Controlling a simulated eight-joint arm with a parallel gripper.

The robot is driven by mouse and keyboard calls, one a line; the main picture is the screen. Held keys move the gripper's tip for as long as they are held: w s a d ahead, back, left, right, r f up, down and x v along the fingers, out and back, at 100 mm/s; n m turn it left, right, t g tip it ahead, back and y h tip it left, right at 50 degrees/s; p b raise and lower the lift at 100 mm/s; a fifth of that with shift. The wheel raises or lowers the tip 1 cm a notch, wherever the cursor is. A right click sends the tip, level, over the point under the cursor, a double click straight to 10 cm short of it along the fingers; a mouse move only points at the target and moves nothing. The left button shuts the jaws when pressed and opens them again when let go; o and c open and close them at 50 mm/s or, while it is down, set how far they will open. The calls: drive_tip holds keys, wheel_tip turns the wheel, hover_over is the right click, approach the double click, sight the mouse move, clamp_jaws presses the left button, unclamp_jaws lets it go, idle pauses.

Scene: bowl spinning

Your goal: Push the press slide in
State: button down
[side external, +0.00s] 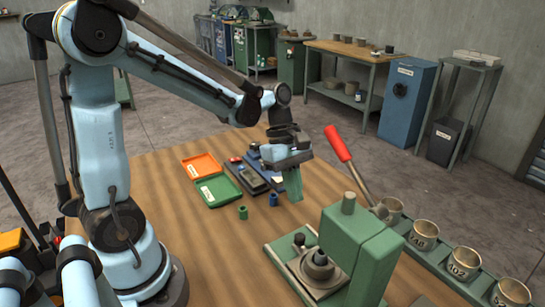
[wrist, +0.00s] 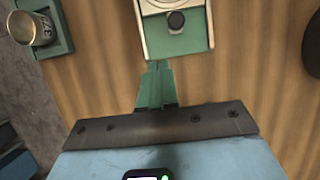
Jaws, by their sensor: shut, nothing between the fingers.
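The green press (side external: 362,255) stands at the front right of the wooden table, with a red-handled lever (side external: 338,143) behind it. Its slide (side external: 318,280) is a pale plate carrying a round dark die (side external: 318,264) and a black knob (side external: 298,240). The slide also shows at the top of the wrist view (wrist: 190,33), with its knob (wrist: 176,20) near the front edge. My gripper (side external: 294,197) has green fingers, shut and empty. It hangs above the table behind the press, apart from the knob. In the wrist view the fingertips (wrist: 157,66) point toward the slide's end.
A green rail (side external: 440,266) with several labelled metal cups runs along the right. An orange tray (side external: 201,166), a green tray (side external: 219,190) and small green (side external: 243,212) and blue (side external: 273,199) cylinders lie left of my gripper. Bare wood separates the fingers and press.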

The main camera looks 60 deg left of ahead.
sight(301, 236)
drive_tip(key=s+a+r, duration=0.2)
drive_tip(key=s+a, duration=0.1)
drive_tip(key=a, duration=0.2)
drive_tip(key=x, duration=1)
drive_tip(key=shift+d, duration=0.15)
drive_tip(key=shift+d+r, duration=0.1)
drive_tip(key=shift+d, duration=1.8)
drive_tip(key=shift+d, duration=2.15)
